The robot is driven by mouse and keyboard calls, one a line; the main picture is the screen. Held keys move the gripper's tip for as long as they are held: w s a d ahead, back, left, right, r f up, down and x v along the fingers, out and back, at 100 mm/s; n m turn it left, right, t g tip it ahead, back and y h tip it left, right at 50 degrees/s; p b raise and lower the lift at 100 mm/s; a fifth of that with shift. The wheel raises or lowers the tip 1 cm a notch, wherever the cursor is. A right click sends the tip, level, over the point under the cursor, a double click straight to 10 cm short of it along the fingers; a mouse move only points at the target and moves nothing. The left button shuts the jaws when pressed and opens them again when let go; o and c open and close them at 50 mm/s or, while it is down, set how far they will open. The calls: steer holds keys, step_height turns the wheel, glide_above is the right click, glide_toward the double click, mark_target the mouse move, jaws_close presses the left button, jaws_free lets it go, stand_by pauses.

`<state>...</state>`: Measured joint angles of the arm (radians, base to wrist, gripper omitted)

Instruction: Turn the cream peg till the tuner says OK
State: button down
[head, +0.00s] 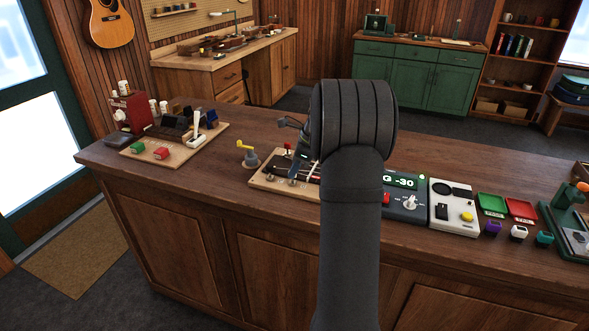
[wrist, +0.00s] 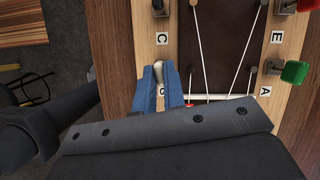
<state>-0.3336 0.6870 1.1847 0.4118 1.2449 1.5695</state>
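The cream peg (wrist: 158,70) stands at the left edge of the wooden headstock board (wrist: 147,35), beside a partly hidden G label. My gripper (wrist: 162,80) has its two blue fingers on either side of the peg, close against it, and looks shut on it. In the head view my gripper (head: 295,160) is over the board (head: 262,184), partly hidden by my arm, and the cream peg cannot be made out. The tuner (head: 404,203) is right of my arm; its lit display reads "G -30".
A green peg (wrist: 293,72) and a red peg (wrist: 287,5) are on the board's right side, with strings between. A yellow-handled winder (head: 248,155) stands left of the board. A white box (head: 453,208) with a yellow button is right of the tuner.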

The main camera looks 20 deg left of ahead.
stand_by(0.3)
steer(key=n+g, duration=0.1)
steer(key=n, duration=0.2)
steer(key=shift+w+n, duration=0.15)
steer(key=shift+n, duration=0.15)
steer(key=shift+a+n+g+h, duration=0.15)
steer(key=shift+n+g+h, duration=0.55)
steer(key=shift+n, duration=1.1)
steer(key=c, duration=1.5)
jaws_free()
steer(key=v, duration=1.2)
